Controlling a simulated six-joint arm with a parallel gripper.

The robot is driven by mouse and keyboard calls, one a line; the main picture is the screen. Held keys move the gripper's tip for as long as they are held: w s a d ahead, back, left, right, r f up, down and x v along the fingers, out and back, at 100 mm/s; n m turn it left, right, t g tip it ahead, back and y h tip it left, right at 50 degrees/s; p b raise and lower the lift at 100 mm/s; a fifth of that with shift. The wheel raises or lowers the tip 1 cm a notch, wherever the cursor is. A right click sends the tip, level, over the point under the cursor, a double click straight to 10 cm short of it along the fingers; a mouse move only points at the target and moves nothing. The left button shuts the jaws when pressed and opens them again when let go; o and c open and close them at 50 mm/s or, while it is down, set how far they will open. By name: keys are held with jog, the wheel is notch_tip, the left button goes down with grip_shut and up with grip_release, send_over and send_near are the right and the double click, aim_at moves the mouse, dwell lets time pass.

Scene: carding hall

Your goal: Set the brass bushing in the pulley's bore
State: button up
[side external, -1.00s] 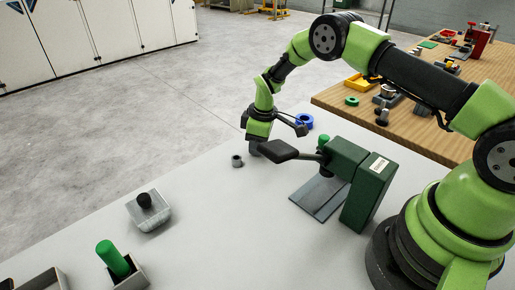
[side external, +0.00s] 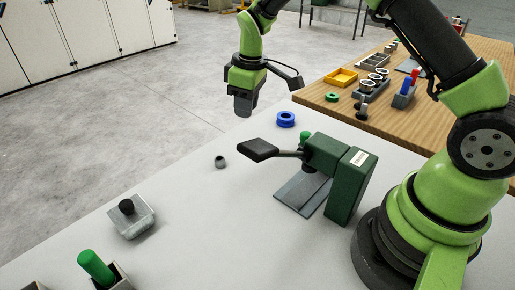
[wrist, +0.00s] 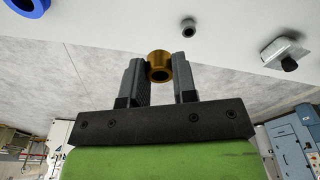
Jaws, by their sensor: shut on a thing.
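The brass bushing (wrist: 159,66) is a short flanged ring held between the two jaws of my gripper (wrist: 158,70) in the wrist view. In the side view my gripper (side external: 243,108) is raised above the grey table, jaws pointing down; the bushing cannot be made out there. A blue grooved ring with a central hole, which looks like the pulley (side external: 286,119), lies flat near the table's far edge, right of my gripper. Part of it shows at the top left of the wrist view (wrist: 27,5). The bushing is apart from it.
A small grey ring (side external: 220,162) lies on the table. A green press (side external: 346,185) with a black-ended lever stands near the pulley. A grey block with a black knob (side external: 127,206) and a green peg (side external: 96,266) stand at front left. A wooden bench (side external: 430,124) holds several parts.

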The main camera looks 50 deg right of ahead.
jog(key=s+a+r+m, duration=0.1)
jog(key=s+r+m, duration=0.4)
jog(key=s, duration=0.7)
jog(key=s+d+f+m+g+h, duration=0.1)
jog(key=s+d+f+m, duration=0.15)
jog(key=d+m, duration=0.85)
jog(key=s+d+f+m+g, duration=0.1)
jog(key=s+d+f+m, duration=0.15)
jog(key=m, duration=1.55)
notch_tip(320, 180, down, 9)
jog(key=shift+r, duration=0.15)
jog(key=shift+f, duration=0.2)
